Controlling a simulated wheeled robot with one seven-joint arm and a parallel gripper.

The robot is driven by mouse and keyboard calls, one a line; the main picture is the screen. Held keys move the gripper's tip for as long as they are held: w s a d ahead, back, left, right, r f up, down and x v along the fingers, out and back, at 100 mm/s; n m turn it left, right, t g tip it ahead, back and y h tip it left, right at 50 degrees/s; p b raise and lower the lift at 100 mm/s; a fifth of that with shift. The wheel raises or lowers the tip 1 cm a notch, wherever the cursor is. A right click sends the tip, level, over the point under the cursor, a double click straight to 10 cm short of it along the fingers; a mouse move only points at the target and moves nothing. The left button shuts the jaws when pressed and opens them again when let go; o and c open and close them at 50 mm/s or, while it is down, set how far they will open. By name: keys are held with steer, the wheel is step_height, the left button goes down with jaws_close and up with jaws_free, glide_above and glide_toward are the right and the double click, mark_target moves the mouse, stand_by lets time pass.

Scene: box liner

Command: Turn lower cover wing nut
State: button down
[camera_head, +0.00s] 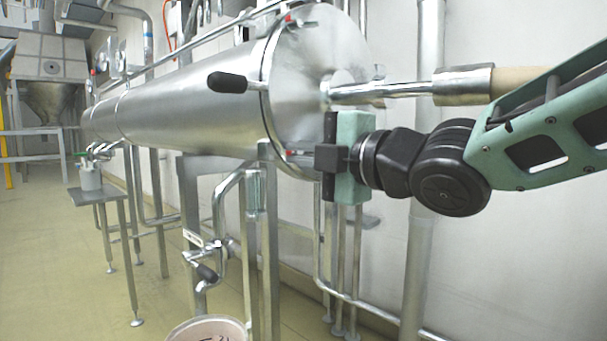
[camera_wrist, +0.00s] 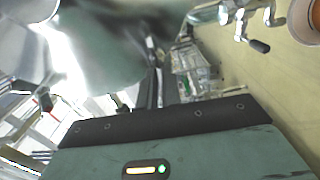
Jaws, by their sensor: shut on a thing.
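The round steel cover (camera_head: 312,70) closes the end of a long horizontal steel cylinder. A small red-marked fitting (camera_head: 289,152) sits at the cover's lower edge, where the lower wing nut is. My gripper (camera_head: 318,158) is at this lower edge, its fingers pointing left and mostly hidden behind its palm. In the wrist view the dark fingers of my gripper (camera_wrist: 160,88) are close together beside the shiny cylinder end. They are shut on the lower wing nut, which is largely hidden between them; its turn angle cannot be told.
A black-gripped handle (camera_head: 228,82) sticks out left of the cover, and a steel rod (camera_head: 400,90) extends right from it. Floor at left is open.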

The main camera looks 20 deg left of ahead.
steer(key=shift+f+n+b, duration=0.25)
steer(key=shift+n+b, duration=0.35)
steer(key=shift+r+n, duration=0.1)
steer(key=shift+n, duration=0.2)
steer(key=c, duration=1.6)
jaws_free()
steer(key=p+v, duration=0.2)
steer(key=v, duration=1.5)
steer(key=shift+s+d, duration=0.15)
steer(key=shift+d, duration=0.05)
